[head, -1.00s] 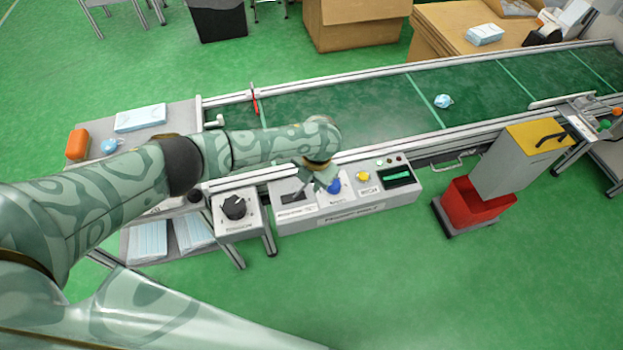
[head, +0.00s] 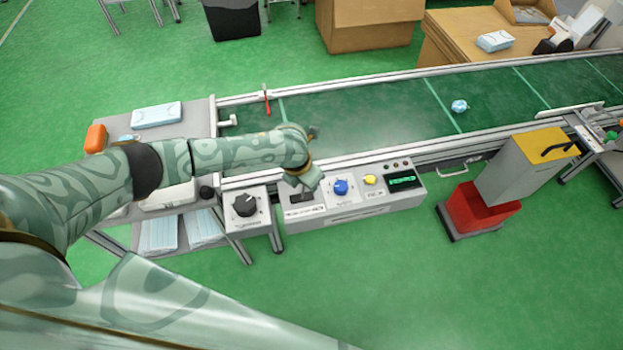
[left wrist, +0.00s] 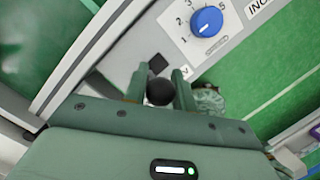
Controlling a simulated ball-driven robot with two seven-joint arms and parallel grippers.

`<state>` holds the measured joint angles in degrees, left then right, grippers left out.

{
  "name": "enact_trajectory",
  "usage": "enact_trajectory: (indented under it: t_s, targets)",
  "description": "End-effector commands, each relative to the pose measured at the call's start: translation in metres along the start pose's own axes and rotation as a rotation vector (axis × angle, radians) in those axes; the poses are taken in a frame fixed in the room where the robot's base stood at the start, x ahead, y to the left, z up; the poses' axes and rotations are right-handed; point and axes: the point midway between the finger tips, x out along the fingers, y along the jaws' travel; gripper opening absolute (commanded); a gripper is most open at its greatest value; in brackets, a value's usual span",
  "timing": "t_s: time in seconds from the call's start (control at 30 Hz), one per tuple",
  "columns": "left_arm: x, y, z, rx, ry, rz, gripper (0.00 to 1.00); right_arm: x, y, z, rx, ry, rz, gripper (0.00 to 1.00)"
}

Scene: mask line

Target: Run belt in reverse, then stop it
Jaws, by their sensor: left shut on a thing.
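My left gripper (head: 310,184) is at the control panel (head: 350,212). In the left wrist view, its fingers (left wrist: 160,92) are closed around a round black lever knob (left wrist: 159,94). The lever's dark plate (head: 298,196) shows in the head view, partly behind the gripper. A blue dial (head: 341,187), a yellow button (head: 370,180) and a display with lit green characters (head: 402,181) sit to its right. The blue dial (left wrist: 207,21) also shows in the left wrist view. The green belt (head: 380,112) carries one light-blue mask (head: 460,106). My right gripper is not in view.
A grey box with a black knob (head: 245,205) stands left of the panel. A side table (head: 200,125) holds a mask pack (head: 157,115) and an orange item (head: 96,138). A red and grey bin (head: 480,208) stands right of the panel. The floor in front is clear.

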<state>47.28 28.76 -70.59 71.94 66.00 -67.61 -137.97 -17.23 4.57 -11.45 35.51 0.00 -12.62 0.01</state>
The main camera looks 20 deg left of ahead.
Motion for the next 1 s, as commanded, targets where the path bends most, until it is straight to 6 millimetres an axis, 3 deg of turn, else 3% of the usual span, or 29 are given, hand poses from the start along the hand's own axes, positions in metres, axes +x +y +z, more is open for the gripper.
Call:
enact_trajectory:
  t_s: [0.67, 0.7, 0.77, 1.0]
  targets:
    - [-0.0017, 0.0082, -0.0065, 0.000, 0.006, 0.010, 0.00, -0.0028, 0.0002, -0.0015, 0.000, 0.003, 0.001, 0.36]
    - [-0.0017, 0.0082, -0.0065, 0.000, 0.006, 0.010, 0.34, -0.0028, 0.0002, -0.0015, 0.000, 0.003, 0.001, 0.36]
    - [-0.0017, 0.0077, -0.0063, 0.000, 0.006, 0.009, 0.48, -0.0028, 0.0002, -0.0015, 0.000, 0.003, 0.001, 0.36]
    - [-0.0019, 0.0059, -0.0056, 0.000, 0.004, 0.006, 0.48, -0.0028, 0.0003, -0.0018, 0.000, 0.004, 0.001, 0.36]
